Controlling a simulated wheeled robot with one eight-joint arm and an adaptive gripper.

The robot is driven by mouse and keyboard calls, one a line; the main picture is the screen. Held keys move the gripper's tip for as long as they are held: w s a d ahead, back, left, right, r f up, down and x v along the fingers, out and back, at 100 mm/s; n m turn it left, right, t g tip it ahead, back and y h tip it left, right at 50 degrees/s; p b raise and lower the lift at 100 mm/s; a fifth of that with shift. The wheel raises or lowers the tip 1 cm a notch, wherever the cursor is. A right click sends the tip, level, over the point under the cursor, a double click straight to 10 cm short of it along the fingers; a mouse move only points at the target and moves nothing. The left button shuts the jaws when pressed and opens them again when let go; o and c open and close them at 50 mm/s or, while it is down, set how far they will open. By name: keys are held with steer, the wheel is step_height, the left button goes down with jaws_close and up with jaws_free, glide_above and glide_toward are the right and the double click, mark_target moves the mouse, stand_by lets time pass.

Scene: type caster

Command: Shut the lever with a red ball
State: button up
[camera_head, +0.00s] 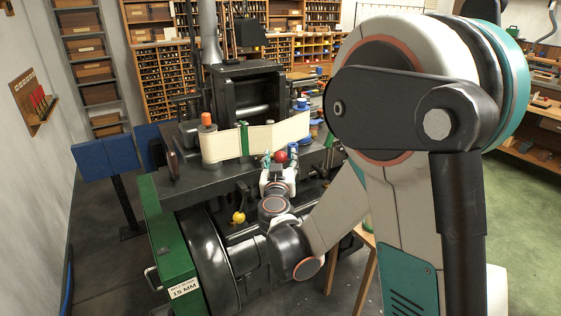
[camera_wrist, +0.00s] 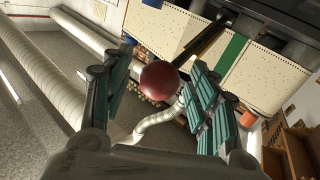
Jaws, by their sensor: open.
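The red ball (camera_head: 281,156) shows just beyond my gripper (camera_head: 278,160), in front of the black machine. In the wrist view the red ball (camera_wrist: 160,81) lies between the two teal fingers of my gripper (camera_wrist: 160,62), with a gap on each side. A dark lever bar (camera_wrist: 203,42) runs from behind the ball up to the right. My gripper is open and holds nothing. Whether the ball is at the depth of the fingertips is hard to tell. Most of the lever is hidden behind my gripper in the head view.
A perforated paper ribbon (camera_head: 285,134) with a green band (camera_head: 244,139) stretches across the machine behind the ball. A yellow ball (camera_head: 239,217) sits lower left of my gripper. An orange-topped spool (camera_head: 207,120) stands at left. A green cabinet (camera_head: 165,235) is at the machine's left.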

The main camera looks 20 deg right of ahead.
steer(key=shift+w+d, duration=0.15)
steer(key=shift+w, duration=0.4)
jaws_close()
steer(key=shift+w+r+g+p, duration=0.2)
steer(key=shift+r+g+p, duration=0.1)
steer(key=shift+r+p, duration=0.5)
steer(key=w+r+n+g+p, duration=0.1)
steer(key=w+r+p, duration=0.1)
steer(key=p, duration=0.1)
steer(key=w+a+r+n+g+p, duration=0.1)
steer(key=r+g+p, duration=0.1)
steer(key=p, duration=0.1)
steer(key=w+r+g+p, duration=0.1)
steer(key=w+r+p, duration=0.1)
steer(key=p, duration=0.1)
steer(key=shift+w+a+n, duration=0.25)
steer(key=shift+w+n, duration=0.1)
steer(key=shift+n, duration=0.05)
steer(key=w+a+r+n+g+p, duration=0.2)
steer(key=w+g+p, duration=0.3)
steer(key=w, duration=0.4)
steer(key=shift+a+r+g, duration=0.15)
steer(key=shift+g, duration=0.35)
